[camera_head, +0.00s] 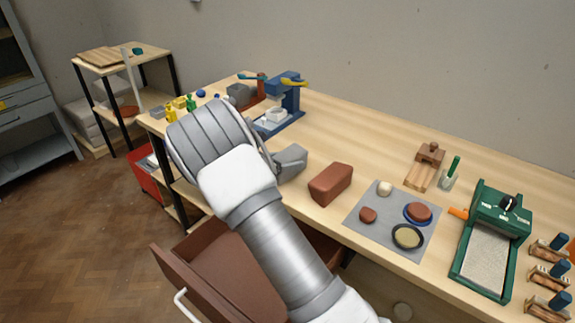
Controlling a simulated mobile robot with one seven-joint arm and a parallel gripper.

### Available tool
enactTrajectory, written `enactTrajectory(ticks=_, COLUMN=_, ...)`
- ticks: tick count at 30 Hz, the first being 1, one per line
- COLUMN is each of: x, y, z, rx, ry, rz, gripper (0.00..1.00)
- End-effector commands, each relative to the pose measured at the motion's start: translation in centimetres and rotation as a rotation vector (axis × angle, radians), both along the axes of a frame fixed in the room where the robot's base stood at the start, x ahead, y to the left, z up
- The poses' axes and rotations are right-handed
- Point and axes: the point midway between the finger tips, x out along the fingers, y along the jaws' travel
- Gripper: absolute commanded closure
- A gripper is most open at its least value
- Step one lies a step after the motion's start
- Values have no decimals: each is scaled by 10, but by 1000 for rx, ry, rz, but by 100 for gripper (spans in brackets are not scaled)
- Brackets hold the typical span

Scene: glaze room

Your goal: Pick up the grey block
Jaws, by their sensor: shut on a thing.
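My arm reaches up from the bottom of the view, and its ridged grey end (215,135) is above the front edge of the bench. The fingers are mostly hidden behind my own wrist. A dark grey block (291,160) shows just to the right of this end, partly covered by it. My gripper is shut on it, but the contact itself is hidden. I cannot tell whether the block is clear of the bench top.
A reddish-brown block (331,183) lies right of my gripper. A grey mat (368,228) with small round pieces and a green roller machine (487,250) stand further right. A blue press (284,105) and another grey block (238,94) are behind. An open brown drawer (205,270) juts out below.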

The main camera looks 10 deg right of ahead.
Motion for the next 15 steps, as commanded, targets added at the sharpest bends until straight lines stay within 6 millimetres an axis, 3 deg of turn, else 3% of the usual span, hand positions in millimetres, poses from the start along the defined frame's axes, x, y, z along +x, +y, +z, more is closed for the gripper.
enactTrajectory(ticks=15, x=1, y=0, z=17, rx=-1, ry=-7, rz=0, gripper=100)
